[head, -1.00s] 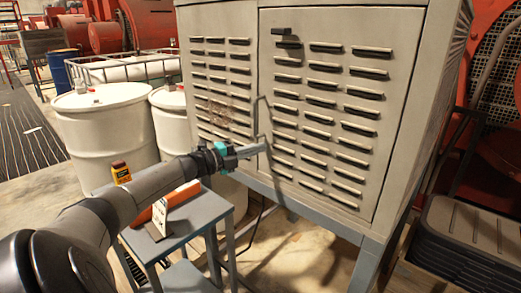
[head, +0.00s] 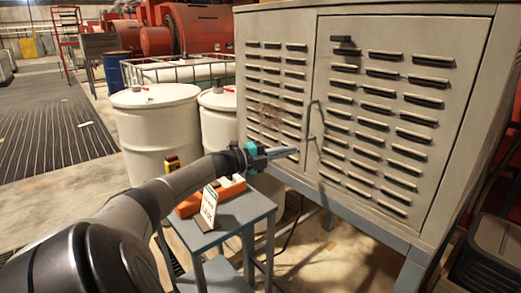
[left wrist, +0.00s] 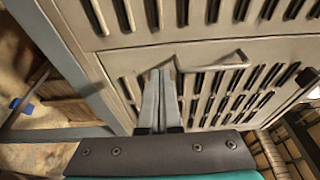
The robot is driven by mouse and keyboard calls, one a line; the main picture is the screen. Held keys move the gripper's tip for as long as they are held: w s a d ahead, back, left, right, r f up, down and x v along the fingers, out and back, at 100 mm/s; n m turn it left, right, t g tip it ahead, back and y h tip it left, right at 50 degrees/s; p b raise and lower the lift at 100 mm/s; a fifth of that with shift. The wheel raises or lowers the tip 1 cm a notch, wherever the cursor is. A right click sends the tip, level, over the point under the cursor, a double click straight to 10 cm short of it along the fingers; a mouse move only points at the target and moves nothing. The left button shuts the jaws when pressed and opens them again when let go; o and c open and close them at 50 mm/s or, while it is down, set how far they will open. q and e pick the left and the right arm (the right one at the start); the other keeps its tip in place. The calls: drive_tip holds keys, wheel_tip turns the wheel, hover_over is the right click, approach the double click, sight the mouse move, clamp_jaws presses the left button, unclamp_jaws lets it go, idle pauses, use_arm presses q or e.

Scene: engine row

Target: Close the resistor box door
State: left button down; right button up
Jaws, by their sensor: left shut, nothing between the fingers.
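The resistor box (head: 276,30) is a large beige metal cabinet with louvred slots, standing on a grey-blue frame. Its door (head: 400,140) is the wide louvred panel on the right and looks flush, or nearly flush, with the front. A thin bent handle (head: 312,122) is at the door's left edge; it also shows in the left wrist view (left wrist: 215,67). My left gripper (head: 296,150) is shut and empty, just left of the handle's lower end. In the left wrist view its fingertips (left wrist: 161,72) point at the panel near the door seam; whether they touch cannot be told.
A small grey-blue table (head: 238,212) with an orange item and a white sign stands below my left arm. White drums (head: 155,135) stand left of the box. A black stacked object (head: 490,255) is at lower right. The floor at far left is open.

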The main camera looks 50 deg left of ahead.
use_arm(q)
drive_tip(key=s+a+b, duration=0.1)
drive_tip(key=a+b, duration=0.3)
drive_tip(key=a, duration=0.3)
drive_tip(key=shift+s+f, duration=0.15)
drive_tip(key=shift+f, duration=0.25)
use_arm(e)
drive_tip(key=shift+w+f, duration=0.3)
drive_tip(key=shift+f, duration=0.5)
drive_tip(key=shift+w+f, duration=0.3)
drive_tip(key=shift+f, duration=0.45)
drive_tip(key=shift+w+f, duration=0.3)
drive_tip(key=shift+f, duration=0.5)
